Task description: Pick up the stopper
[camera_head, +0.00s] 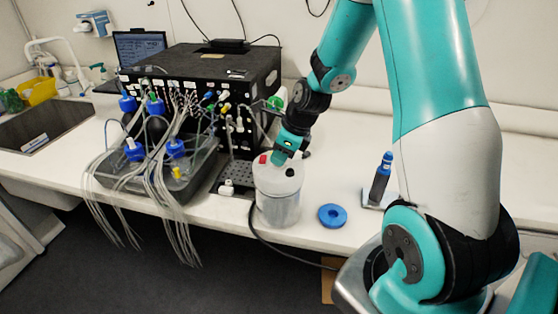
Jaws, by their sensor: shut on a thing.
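My gripper (281,157) reaches down to the top of a white, round container (279,208) at the bench's front edge. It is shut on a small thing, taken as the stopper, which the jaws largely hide. I cannot tell whether that thing touches the container's top or is clear of it. A red knob (263,158) and a black knob (290,172) show on the container's top, beside the jaws.
A black instrument (235,75) with many tubes stands behind left, with a grey tray (187,188) of blue-capped bottles before it. A blue ring (332,215) lies right of the container. A blue-topped pipette (381,178) stands farther right. Bare bench lies between them.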

